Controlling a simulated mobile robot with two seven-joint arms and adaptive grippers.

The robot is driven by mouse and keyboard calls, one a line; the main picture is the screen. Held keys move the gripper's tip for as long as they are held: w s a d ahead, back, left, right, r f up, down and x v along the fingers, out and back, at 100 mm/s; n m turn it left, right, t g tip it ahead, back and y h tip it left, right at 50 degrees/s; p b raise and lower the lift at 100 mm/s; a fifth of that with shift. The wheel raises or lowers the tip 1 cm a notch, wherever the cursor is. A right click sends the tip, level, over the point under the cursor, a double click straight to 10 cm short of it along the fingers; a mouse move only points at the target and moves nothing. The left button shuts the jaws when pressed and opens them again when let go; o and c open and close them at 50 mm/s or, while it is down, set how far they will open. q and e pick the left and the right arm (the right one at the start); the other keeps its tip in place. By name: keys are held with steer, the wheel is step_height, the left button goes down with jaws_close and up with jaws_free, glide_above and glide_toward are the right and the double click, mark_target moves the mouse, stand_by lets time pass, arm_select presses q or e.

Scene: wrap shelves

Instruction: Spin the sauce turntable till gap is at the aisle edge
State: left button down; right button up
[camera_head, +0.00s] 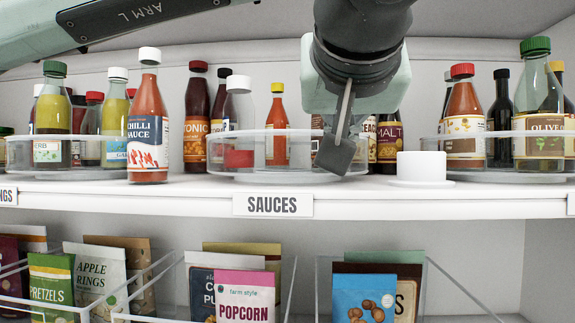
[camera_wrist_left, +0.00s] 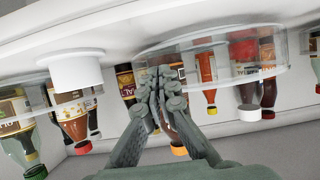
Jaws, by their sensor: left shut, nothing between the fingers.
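The sauce turntable (camera_head: 262,174), a round tray with a clear rim, stands on the shelf above the SAUCES label (camera_head: 273,205). It holds a nearly empty white-capped bottle (camera_head: 239,110), a small red bottle with a yellow cap (camera_head: 277,130) and dark bottles behind. My left gripper (camera_head: 338,150) is shut and empty at the turntable's right front, fingers pointing down. In the left wrist view, upside down, the closed fingers (camera_wrist_left: 165,78) overlap the turntable's rim (camera_wrist_left: 215,38); I cannot tell whether they touch it. The gripper hides the right part, and where the gap lies is unclear.
A chili sauce bottle (camera_head: 147,125) stands at the shelf front, left of the turntable. A white cylinder on a disc (camera_head: 421,168) stands to its right. Other turntables with bottles flank it at left (camera_head: 80,172) and right (camera_head: 490,175). Snack bags fill bins below.

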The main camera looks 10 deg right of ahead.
arm_select(q)
steer(key=shift+s+d, duration=0.25)
steer(key=shift+s, duration=0.6)
steer(key=shift+s+d, duration=0.2)
steer(key=shift+s, duration=0.65)
step_height(320, 180, up, 10)
